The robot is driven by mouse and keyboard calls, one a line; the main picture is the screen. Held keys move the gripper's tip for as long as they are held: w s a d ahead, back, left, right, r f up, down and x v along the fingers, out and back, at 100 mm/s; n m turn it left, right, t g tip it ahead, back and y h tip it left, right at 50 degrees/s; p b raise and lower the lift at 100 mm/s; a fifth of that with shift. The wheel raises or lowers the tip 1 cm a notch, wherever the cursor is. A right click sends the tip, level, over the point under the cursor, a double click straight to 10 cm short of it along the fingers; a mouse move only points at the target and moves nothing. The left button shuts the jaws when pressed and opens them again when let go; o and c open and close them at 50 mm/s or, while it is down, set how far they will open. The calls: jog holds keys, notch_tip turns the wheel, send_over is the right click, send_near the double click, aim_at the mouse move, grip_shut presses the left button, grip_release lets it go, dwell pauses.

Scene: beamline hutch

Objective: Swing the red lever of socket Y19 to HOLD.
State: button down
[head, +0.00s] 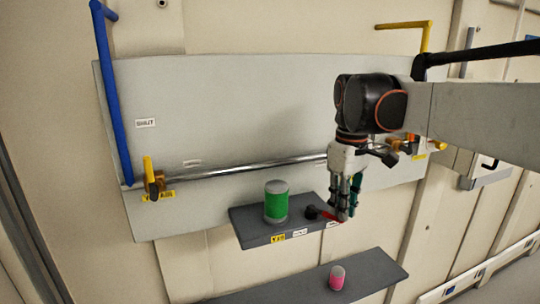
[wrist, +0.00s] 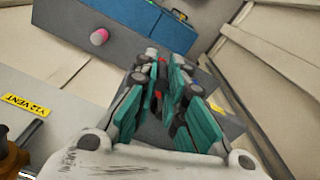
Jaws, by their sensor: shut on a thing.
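The red lever (head: 328,217) sticks out from a dark pivot (head: 314,212) on the grey shelf block (head: 250,232), beside a green cylinder with grey ends (head: 276,203). A yellow tag, apparently Y19 (head: 277,239), and a white label (head: 300,233), too small to read surely, are on the block's front edge. My gripper (head: 342,214) points down at the block's right end, its fingers shut on the lever. In the wrist view, bits of red (wrist: 160,72) show between the teal fingers; the fingers hide most of the lever.
A lower grey shelf bears a pink cylinder (head: 337,278). Behind is a grey panel with a steel rail (head: 245,168), a blue bar (head: 112,95) at left, and yellow handles (head: 150,175). A yellow Y12 VENT tag (wrist: 27,104) shows in the wrist view.

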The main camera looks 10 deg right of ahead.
jog(key=a+m+b, duration=0.3)
jog(key=a+m, duration=0.6)
jog(key=m, duration=0.5)
jog(key=shift+s+a+r+m, duration=0.25)
jog(key=shift+s+a+m, duration=0.05)
jog(key=shift+s+a, duration=0.05)
dwell(0.3)
